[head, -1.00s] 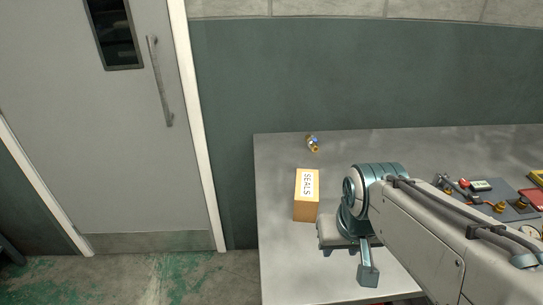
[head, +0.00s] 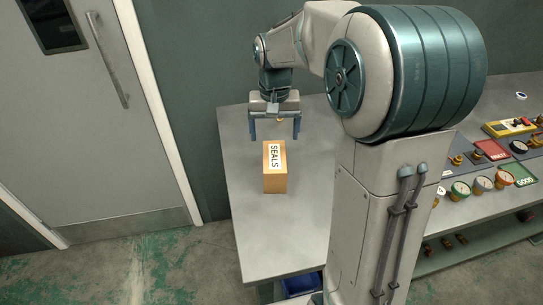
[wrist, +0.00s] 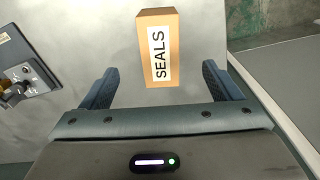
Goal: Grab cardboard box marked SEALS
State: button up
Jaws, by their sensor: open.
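The cardboard box (head: 275,180) with a white SEALS label stands on the left part of the grey table in the head view. In the wrist view the box (wrist: 174,47) shows beyond and between my fingers, with its label facing the camera. My gripper (head: 275,137) is open, with its two blue fingers pointing down, behind the box in the head view and apart from it. In the wrist view my gripper (wrist: 160,85) has its fingers spread wider than the box, with nothing held.
The grey table (head: 270,245) is clear around the box. To the right are gauges (head: 482,185), a green GOOD label (head: 520,173), a red label (head: 491,150) and a yellow meter (head: 508,128). A blue bin (head: 300,286) sits below the table edge. A grey door (head: 100,110) is at left.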

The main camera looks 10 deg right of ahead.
aim_at(274, 156)
jog(key=f, duration=0.3)
jog(key=w+f, duration=0.1)
jog(key=f, duration=0.5)
jog(key=shift+w, duration=0.3)
jog(key=shift+w+d+f+p, duration=0.15)
jog(key=shift+f+p, duration=0.2)
jog(key=shift+f, duration=0.95)
jog(key=shift+w+d+f+p, duration=0.15)
jog(key=shift+f+p, duration=0.2)
jog(key=shift+f, duration=0.95)
jog(key=c, duration=1.2)
jog(key=shift+c, duration=0.4)
jog(key=shift+r, duration=0.1)
